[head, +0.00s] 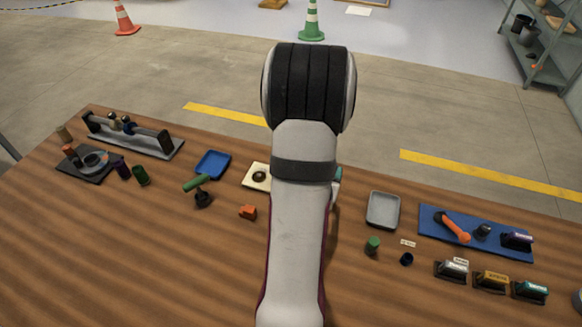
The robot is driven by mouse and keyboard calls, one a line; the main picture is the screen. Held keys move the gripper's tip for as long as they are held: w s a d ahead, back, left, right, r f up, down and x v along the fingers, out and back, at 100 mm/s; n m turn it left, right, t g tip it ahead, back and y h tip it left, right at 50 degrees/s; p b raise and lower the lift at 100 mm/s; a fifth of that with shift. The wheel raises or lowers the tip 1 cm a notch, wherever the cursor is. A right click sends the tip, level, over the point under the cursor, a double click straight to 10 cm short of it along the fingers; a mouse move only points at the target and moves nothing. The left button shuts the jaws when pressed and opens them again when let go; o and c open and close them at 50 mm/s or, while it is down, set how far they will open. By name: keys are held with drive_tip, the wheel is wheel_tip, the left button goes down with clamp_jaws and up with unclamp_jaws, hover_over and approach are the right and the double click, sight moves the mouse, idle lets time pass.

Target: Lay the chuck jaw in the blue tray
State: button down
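The blue tray (221,155) lies on the wooden table left of my arm and looks empty. A small orange stepped block (248,212), which looks like the chuck jaw, sits on the table below and right of the tray, apart from it. My arm rises through the middle of the view and hides the table behind it. Only a sliver of a wrist part shows at its right edge. My gripper is hidden behind the arm, so its fingers cannot be seen.
A green-handled tool (197,183) stands by the tray's near edge. A cream plate with a dark ring (259,175) lies right of the tray. A grey tray (383,222), green cylinder (372,245) and blue mat (488,248) lie right. A roller rack (135,143) stands left.

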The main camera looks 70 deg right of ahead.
drive_tip(key=w+d+r+n+t+y, duration=0.1)
drive_tip(key=w+d+n+t, duration=0.2)
drive_tip(key=w, duration=0.3)
drive_tip(key=w+d+r+n+t, duration=0.1)
drive_tip(key=w+d+n+t, duration=0.2)
drive_tip(key=w, duration=0.4)
drive_tip(key=n+t+y, duration=0.5)
drive_tip(key=n+y, duration=0.2)
drive_tip(key=n, duration=0.1)
hover_over(217, 168)
wheel_tip(217, 168, down, 9)
drive_tip(key=shift+s+f, duration=0.1)
drive_tip(key=shift+s, duration=0.05)
drive_tip(key=f, duration=0.4)
drive_tip(key=shift+w+a, duration=0.1)
drive_tip(key=shift+w, duration=0.1)
drive_tip(key=shift+f, duration=0.2)
drive_tip(key=shift+c, duration=1.3)
unclamp_jaws()
